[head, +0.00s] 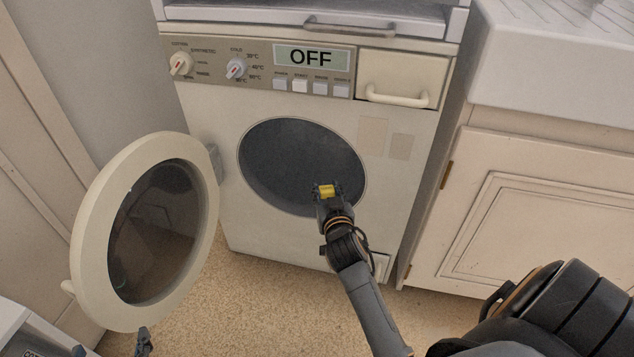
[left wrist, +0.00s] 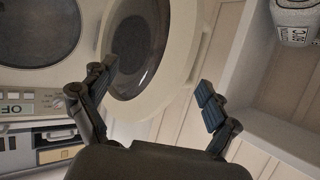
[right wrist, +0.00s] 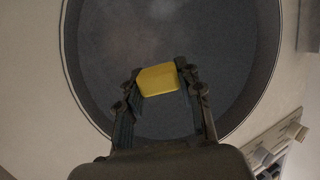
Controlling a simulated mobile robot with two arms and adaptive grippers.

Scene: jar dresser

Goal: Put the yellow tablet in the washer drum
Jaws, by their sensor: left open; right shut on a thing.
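The yellow tablet (head: 327,190) is held between the fingertips of my right gripper (head: 328,193), at the lower right part of the washer's round opening. In the right wrist view the tablet (right wrist: 158,79) sits between the fingers of the shut gripper (right wrist: 160,85), with the dark drum (right wrist: 170,40) behind it. The washer drum (head: 290,155) is open and looks dark and empty. My left gripper (head: 112,348) is open and empty at the bottom left, mostly cut off; its spread fingers show in the left wrist view (left wrist: 155,90).
The washer door (head: 90,240) is swung open to the left. The washer (head: 395,190) has a panel reading OFF and a drawer (head: 395,92). A cabinet (head: 540,210) stands on the right. A white shelf unit (head: 12,320) is at the lower left.

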